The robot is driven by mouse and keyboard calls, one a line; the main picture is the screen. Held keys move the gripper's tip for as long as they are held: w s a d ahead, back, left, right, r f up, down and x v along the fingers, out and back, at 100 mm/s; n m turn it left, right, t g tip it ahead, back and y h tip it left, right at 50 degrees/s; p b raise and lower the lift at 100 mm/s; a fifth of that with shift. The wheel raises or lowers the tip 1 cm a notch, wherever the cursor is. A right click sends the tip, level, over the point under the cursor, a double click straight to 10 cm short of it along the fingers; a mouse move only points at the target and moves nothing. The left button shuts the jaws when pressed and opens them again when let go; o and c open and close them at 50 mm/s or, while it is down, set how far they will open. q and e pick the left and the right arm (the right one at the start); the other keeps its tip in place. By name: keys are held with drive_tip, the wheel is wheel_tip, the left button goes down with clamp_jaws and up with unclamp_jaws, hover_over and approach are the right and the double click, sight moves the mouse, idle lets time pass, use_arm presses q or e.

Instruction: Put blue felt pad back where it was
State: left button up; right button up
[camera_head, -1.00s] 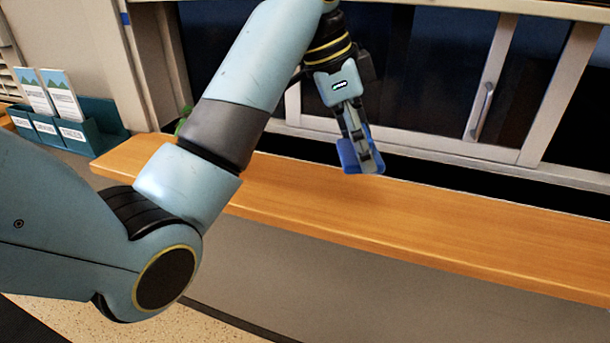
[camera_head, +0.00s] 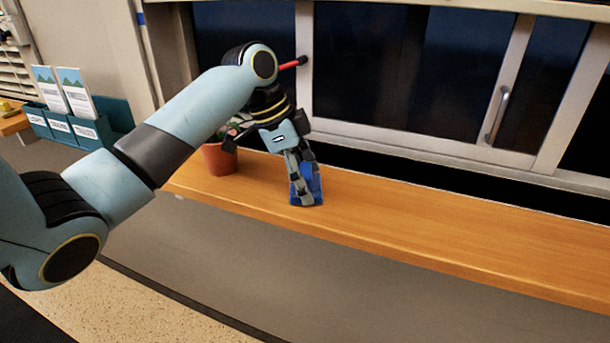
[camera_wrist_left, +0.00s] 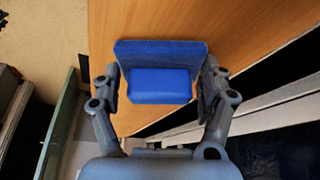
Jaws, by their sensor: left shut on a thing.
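The blue felt pad (camera_head: 312,184) is in my left gripper (camera_head: 304,196), over the wooden counter (camera_head: 430,225) in the head view. In the left wrist view the pad (camera_wrist_left: 160,84) sits between the two fingers of my left gripper (camera_wrist_left: 160,86), with a finger at each side. The gripper points down and is shut on the pad. The pad's lower edge is at or close to the counter top; I cannot tell whether it touches. My right gripper does not show.
A potted plant in a terracotta pot (camera_head: 219,159) stands on the counter just left of my left gripper. A teal leaflet holder (camera_head: 85,128) is farther left. Framed glass panels (camera_head: 400,80) rise behind the counter. The counter to the right is clear.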

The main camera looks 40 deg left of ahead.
use_arm(q)
drive_tip(key=shift+f, duration=0.2)
drive_tip(key=o, duration=1)
drive_tip(key=shift+r, duration=0.15)
drive_tip(key=b+v, duration=0.1)
drive_tip(key=v, duration=1.1)
